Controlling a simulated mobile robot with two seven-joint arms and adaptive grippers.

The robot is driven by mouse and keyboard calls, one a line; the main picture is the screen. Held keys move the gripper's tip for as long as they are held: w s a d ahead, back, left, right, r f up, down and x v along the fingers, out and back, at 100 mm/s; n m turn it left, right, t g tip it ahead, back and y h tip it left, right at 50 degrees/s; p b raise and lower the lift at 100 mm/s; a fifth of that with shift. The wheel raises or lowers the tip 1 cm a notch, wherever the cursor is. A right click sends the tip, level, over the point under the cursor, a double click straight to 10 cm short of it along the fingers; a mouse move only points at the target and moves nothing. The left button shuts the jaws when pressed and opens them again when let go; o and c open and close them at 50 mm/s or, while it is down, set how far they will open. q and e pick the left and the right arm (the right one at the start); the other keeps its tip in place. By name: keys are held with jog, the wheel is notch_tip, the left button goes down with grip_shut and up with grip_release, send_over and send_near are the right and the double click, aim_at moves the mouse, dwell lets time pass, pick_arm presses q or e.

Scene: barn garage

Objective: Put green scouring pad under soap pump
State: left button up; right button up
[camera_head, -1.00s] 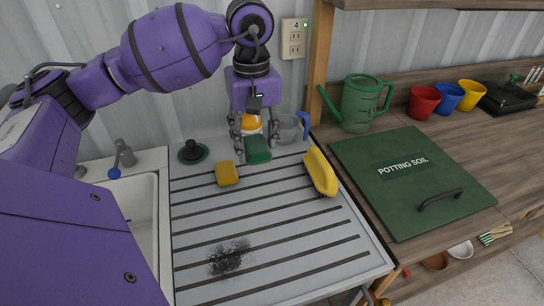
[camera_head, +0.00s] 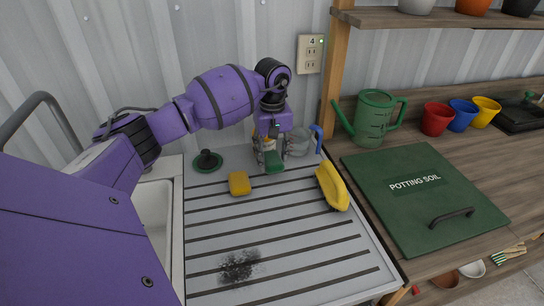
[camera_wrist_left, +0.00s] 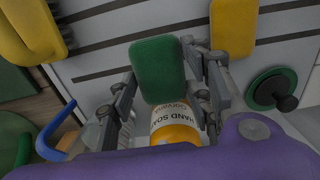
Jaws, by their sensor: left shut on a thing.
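My left gripper (camera_head: 268,154) is shut on the green scouring pad (camera_head: 274,162) at the back of the grey drainboard. In the left wrist view, the pad (camera_wrist_left: 158,68) lies between the two fingers of the left gripper (camera_wrist_left: 165,85). The soap pump (camera_wrist_left: 172,122) is a bottle with orange contents and a white "HAND SOAP" label, close beside the pad. In the head view the gripper mostly hides the bottle. I cannot tell whether pad and bottle touch. My right gripper is not in view.
A yellow sponge (camera_head: 239,184), a sink plug (camera_head: 207,160), a clear jug (camera_head: 299,142) with a blue handle and a yellow brush (camera_head: 332,187) surround the gripper. A sink (camera_head: 152,218) is left. The drainboard's front is free except for a dark stain (camera_head: 238,266).

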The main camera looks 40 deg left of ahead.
aim_at(272, 158)
pick_arm(q)
jog(key=shift+f, duration=0.45)
jog(key=shift+f+b, duration=0.4)
jog(key=shift+f, duration=0.3)
jog(key=o, duration=0.9)
notch_tip(272, 158, up, 13)
jog(key=shift+r, duration=0.2)
